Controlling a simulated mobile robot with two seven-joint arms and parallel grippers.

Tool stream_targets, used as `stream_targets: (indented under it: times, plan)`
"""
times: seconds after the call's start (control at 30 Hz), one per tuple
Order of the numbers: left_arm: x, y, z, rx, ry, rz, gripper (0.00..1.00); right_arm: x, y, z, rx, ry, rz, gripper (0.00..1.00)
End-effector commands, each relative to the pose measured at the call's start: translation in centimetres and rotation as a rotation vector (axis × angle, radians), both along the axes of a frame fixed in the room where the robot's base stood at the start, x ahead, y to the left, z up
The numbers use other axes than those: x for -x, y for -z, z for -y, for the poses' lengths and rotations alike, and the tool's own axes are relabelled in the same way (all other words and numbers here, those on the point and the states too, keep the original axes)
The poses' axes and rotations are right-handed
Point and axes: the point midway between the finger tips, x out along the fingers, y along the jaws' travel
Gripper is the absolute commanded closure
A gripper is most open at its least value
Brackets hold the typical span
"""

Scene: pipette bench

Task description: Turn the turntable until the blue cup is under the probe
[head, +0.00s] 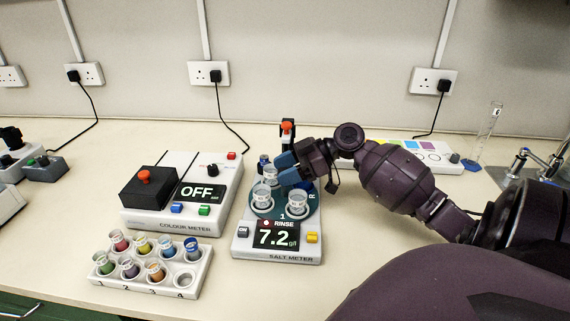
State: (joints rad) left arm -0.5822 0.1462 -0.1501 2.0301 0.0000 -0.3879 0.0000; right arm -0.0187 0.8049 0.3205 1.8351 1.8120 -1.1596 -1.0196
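The teal turntable (283,214) sits on top of the white salt meter (241,247). Clear cups stand on it: one at the front right (297,203), one at the left (264,199) and one further back (270,175). A small blue-coloured thing (263,159) shows at the back left; I cannot tell if it is the blue cup. The probe post (288,133), dark with an orange-red top, rises behind the turntable. My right gripper (284,169) has blue fingertips over the back of the turntable, beside the rear cup. Its grip is unclear, and it hides part of the turntable. My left gripper is out of view.
The salt meter display (276,236) reads 7.2 with RINSE above it. A colour meter (172,222) reading OFF stands to the left. A white rack (125,275) of coloured vials is at the front left. A glass cylinder (488,132) stands at the far right.

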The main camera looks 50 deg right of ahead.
Motion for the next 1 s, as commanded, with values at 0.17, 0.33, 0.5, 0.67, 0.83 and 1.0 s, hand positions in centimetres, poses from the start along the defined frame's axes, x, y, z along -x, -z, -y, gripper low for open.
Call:
stream_targets:
  times: [0.17, 0.33, 0.5, 0.67, 0.83, 1.0]
  plan:
    - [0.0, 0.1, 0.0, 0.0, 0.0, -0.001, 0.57, 0.0, 0.0, 0.0, 0.0, 0.0, 0.0, 0.46]
    - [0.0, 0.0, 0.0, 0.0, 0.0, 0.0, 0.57, 0.5, -0.4, 0.8, 0.001, 0.002, -0.001, 0.46]
    - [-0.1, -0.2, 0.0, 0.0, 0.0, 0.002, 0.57, 2.0, -1.4, 2.8, 0.002, 0.003, -0.001, 0.46]
    - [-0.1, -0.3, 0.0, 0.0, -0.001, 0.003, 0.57, 3.7, -2.6, 5.0, 0.0, 0.003, -0.001, 0.46]
    - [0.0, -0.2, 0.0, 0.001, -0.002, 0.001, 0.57, 5.1, -3.5, 6.8, 0.0, 0.001, 0.0, 0.46]
    - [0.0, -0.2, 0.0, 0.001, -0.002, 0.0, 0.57, 5.9, -4.0, 7.8, 0.0, 0.001, -0.001, 0.46]
